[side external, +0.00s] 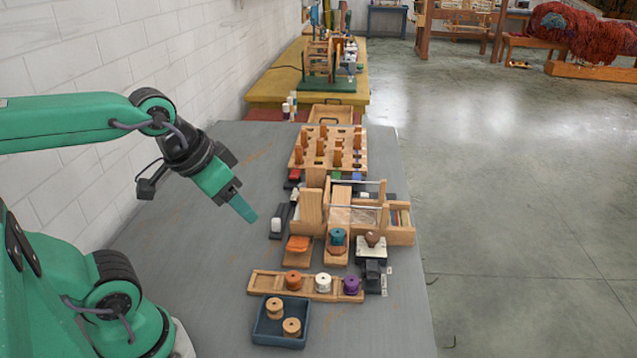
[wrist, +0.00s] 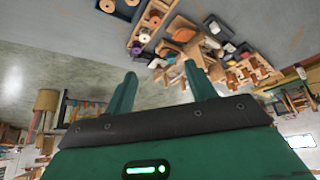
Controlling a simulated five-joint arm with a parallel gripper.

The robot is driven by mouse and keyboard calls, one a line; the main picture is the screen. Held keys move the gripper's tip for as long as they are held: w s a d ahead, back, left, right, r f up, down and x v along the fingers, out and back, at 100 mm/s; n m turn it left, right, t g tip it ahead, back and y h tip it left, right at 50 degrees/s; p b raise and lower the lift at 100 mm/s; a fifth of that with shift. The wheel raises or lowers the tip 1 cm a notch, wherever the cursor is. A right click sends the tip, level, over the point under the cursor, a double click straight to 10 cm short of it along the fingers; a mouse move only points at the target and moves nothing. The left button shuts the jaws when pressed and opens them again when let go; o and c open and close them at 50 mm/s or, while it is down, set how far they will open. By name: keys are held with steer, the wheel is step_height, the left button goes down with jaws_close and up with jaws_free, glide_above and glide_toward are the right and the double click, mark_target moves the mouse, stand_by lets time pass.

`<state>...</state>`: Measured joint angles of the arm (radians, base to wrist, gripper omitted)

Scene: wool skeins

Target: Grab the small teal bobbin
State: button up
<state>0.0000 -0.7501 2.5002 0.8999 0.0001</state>
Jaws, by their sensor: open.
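The small teal bobbin (side external: 338,237) stands upright on a light wooden block in the middle of the table, in front of a wooden rack. A small teal patch in the wrist view (wrist: 170,58), beyond the fingertips, appears to be the same bobbin. My gripper (side external: 243,209) hangs above the table to the left of the bobbin, tilted down and to the right, well apart from it. In the wrist view, the two green fingers of my gripper (wrist: 160,80) are spread with nothing between them.
An orange skein (side external: 298,243) sits just left of the bobbin, a brown ball (side external: 373,239) just right. Orange, white and purple bobbins stand in a wooden strip (side external: 259,283) in front. A blue tray (side external: 278,339) is nearest. The grey table (side external: 200,290) is clear at left.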

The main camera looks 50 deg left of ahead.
steer(key=shift+w, duration=0.1)
steer(key=m+g, duration=0.2)
steer(key=g, duration=0.3)
glide_above(337, 232)
steer(key=f, duration=1.1)
steer(key=shift+s, duration=0.3)
steer(key=shift+w+f+g, duration=0.25)
steer(key=shift+f+g, duration=0.05)
steer(key=shift+f, duration=0.1)
steer(key=shift+f, duration=3.9)
